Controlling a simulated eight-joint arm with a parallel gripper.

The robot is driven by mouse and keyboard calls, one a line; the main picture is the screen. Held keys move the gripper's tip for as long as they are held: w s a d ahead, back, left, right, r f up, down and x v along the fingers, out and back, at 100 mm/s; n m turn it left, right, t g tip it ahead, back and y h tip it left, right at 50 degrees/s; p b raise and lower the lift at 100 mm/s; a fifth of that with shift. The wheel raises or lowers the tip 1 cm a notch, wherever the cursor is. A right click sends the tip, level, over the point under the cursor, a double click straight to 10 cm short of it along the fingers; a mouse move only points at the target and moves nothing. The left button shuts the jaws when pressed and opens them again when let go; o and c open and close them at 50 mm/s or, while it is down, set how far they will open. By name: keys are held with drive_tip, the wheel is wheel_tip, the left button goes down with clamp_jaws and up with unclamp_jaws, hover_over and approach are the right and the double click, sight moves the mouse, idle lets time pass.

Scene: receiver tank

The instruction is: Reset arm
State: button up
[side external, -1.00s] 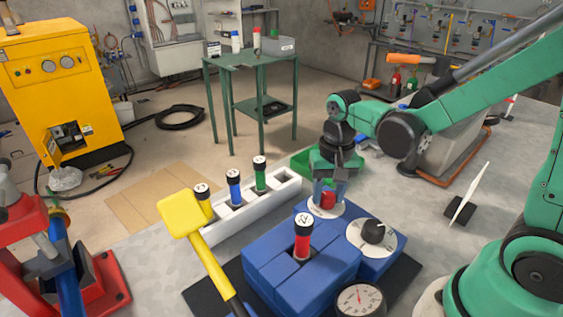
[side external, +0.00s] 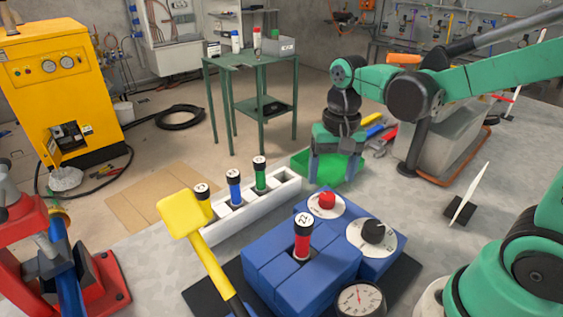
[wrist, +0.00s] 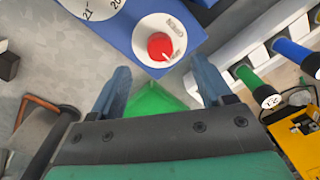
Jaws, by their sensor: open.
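My gripper (side external: 338,172) is open and empty in the side view, raised above and behind the blue block (side external: 281,265) and over the green tray (side external: 348,180). A red knob (side external: 326,200) on a white dial stands on the block's back corner, clear of my fingers. A black knob (side external: 373,230) sits on a second white dial beside it. A red cylinder with a black cap (side external: 302,242) stands upright in the block. In the wrist view, my gripper's two fingers (wrist: 160,88) are spread apart, with the red knob (wrist: 160,46) beyond them.
A white rack (side external: 270,198) holds yellow, blue and green capped cylinders. A yellow-headed tool (side external: 182,214) leans at the front left. A round gauge (side external: 360,300) is in front of the block. A white panel on a black foot (side external: 460,210) stands at right. Hand tools lie behind the green tray.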

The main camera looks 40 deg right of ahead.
drive_tip(key=shift+r, duration=0.35)
drive_tip(key=shift+s, duration=0.1)
drive_tip(key=n+t, duration=0.1)
drive_tip(key=s+r+n+t, duration=0.1)
drive_tip(key=n+t, duration=0.1)
drive_tip(key=shift+a+r, duration=0.3)
drive_tip(key=shift+a, duration=0.1)
drive_tip(key=n+t, duration=0.2)
drive_tip(key=s+a+r+n+t, duration=0.1)
drive_tip(key=n+t, duration=0.1)
